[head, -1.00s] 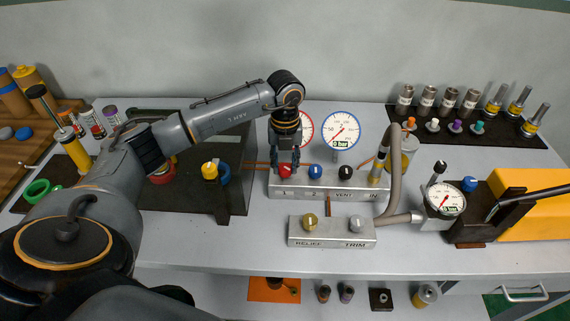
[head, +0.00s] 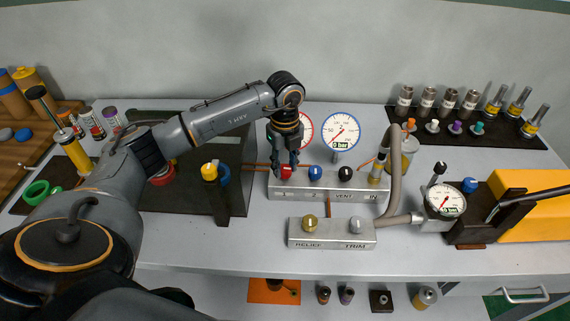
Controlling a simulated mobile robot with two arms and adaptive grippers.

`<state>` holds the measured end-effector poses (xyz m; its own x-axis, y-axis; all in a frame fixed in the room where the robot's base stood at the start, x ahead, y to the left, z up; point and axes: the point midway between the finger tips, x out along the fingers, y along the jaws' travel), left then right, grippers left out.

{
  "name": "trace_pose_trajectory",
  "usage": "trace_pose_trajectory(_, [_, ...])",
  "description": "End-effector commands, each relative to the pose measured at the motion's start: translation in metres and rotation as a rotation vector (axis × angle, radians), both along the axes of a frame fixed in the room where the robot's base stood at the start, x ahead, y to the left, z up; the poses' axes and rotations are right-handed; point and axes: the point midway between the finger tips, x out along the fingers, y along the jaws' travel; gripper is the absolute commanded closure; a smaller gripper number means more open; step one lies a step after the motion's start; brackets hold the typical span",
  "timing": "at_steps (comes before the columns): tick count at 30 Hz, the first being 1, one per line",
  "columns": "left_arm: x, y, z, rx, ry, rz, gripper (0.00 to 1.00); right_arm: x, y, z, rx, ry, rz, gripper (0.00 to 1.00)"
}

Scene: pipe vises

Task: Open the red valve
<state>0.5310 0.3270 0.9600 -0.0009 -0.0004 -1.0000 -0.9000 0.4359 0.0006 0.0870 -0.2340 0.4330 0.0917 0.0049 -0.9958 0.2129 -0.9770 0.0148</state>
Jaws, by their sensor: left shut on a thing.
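The red valve (head: 287,173) is a small red knob at the left end of the upper metal manifold block (head: 325,192). My left gripper (head: 285,168) points down over it, its fingers on either side of the knob and shut on it, partly covering it. A blue knob (head: 316,173) and a black knob (head: 345,173) stand to its right on the same block. The blue-rimmed gauge (head: 341,131) behind reads 0 bar. A red-rimmed gauge (head: 307,129) is partly hidden behind my left wrist. My right gripper is not in view.
A lower block (head: 331,237) with a brass knob (head: 310,223) and a silver knob (head: 356,223) sits in front. A grey hose (head: 394,180) rises at the right. Yellow and blue knobs (head: 210,171) stand on a dark panel to the left.

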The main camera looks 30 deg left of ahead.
Motion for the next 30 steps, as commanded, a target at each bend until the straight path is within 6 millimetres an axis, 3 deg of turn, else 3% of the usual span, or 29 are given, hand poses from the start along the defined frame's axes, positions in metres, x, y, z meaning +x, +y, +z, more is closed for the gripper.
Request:
trace_pose_trajectory(9, [0.001,0.0,0.001,0.0,-0.004,0.001,0.99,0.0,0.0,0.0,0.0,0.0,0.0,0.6])
trace_pose_trajectory(10, [0.001,0.001,0.001,0.0,-0.004,0.001,0.63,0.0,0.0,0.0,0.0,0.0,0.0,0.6])
trace_pose_trajectory(13, [0.001,0.001,0.001,0.0,-0.004,0.001,0.44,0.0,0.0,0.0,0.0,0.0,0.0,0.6])
trace_pose_trajectory(23, [0.001,0.0,0.002,0.0,-0.002,0.0,0.44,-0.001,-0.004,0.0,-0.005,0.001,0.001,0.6])
trace_pose_trajectory(30, [0.002,0.0,0.037,0.0,-0.008,-0.001,0.44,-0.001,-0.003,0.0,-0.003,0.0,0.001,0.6])
